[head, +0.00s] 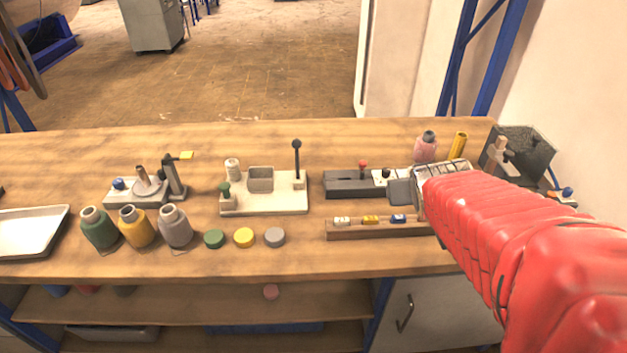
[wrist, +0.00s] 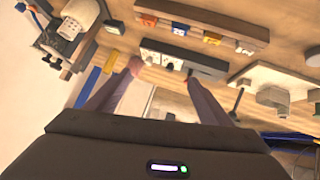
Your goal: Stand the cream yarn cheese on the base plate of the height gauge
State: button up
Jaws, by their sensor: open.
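My gripper (wrist: 162,74) is open and empty, above the bench right of this fixture, near a black block (head: 345,184) with a red knob.
Left stands a grey fixture (head: 150,195) with a spindle and dark column. Green, yellow and grey cones (head: 137,228) and several discs (head: 243,238) line the front. A rail (head: 370,230) holds small tagged pieces. A pink bottle (head: 425,148), yellow tube (head: 458,146) and dark box (head: 525,155) stand right.

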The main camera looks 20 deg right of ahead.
jog(key=s+a+r+n+g+y, duration=0.1)
jog(key=s+a+y, duration=0.1)
jog(key=s+a, duration=0.4)
jog(key=s+a+r+n+g+y, duration=0.1)
jog(key=s+a, duration=0.5)
jog(key=a, duration=0.8)
jog(key=shift+s+a+n+g+y, duration=0.15)
jog(key=shift+a+n+g+y, duration=0.2)
jog(key=shift+y, duration=0.55)
jog(key=shift+d, duration=0.15)
jog(key=shift+c, duration=0.5)
